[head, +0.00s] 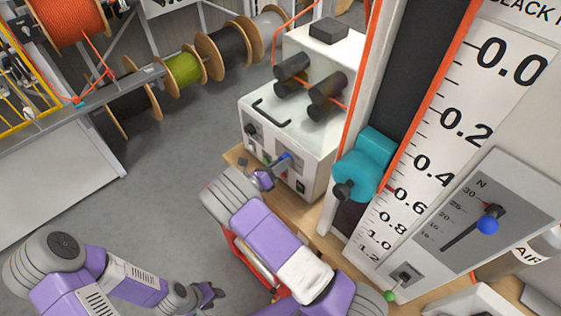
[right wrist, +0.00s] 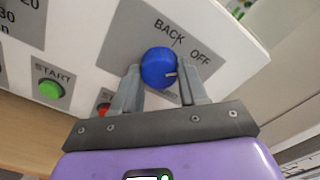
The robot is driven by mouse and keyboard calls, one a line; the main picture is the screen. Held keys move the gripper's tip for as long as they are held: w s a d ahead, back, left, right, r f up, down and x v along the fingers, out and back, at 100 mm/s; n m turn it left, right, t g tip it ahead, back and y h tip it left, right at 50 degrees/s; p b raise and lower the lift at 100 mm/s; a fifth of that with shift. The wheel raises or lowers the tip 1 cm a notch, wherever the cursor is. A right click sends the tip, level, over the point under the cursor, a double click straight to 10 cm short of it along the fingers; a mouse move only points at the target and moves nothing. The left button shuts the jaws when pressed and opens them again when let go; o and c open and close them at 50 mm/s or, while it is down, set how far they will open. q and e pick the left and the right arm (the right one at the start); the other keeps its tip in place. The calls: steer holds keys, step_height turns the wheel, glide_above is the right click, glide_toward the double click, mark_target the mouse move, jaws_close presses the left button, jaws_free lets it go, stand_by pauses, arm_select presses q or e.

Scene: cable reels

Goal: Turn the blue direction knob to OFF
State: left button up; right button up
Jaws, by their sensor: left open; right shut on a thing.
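The blue direction knob (right wrist: 157,66) sits on a grey panel of the white machine, between my right gripper's fingers. It also shows in the head view (head: 285,158). A light mark on its face points right and slightly down, toward a label mostly hidden by the right finger. "BACK" is printed above the knob and "OFF" at its upper right. My right gripper (right wrist: 158,69) is shut on the knob; in the head view it is at the machine's front (head: 271,172). My left gripper (head: 212,296) is open and empty, low in the head view.
A green START button (right wrist: 50,89) and a partly hidden red button (right wrist: 103,109) lie left of the knob. The white machine (head: 300,125) stands on a wooden bench. A teal housing (head: 361,168) and a large scale (head: 455,120) are to the right. Cable reels (head: 183,68) hang behind.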

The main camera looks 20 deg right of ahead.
steer(key=shift+f, duration=0.1)
stand_by(0.4)
steer(key=o, duration=1.1)
steer(key=shift+c, duration=0.2)
steer(key=v, duration=0.7)
steer(key=shift+s+a, duration=0.15)
steer(key=shift+a, duration=0.15)
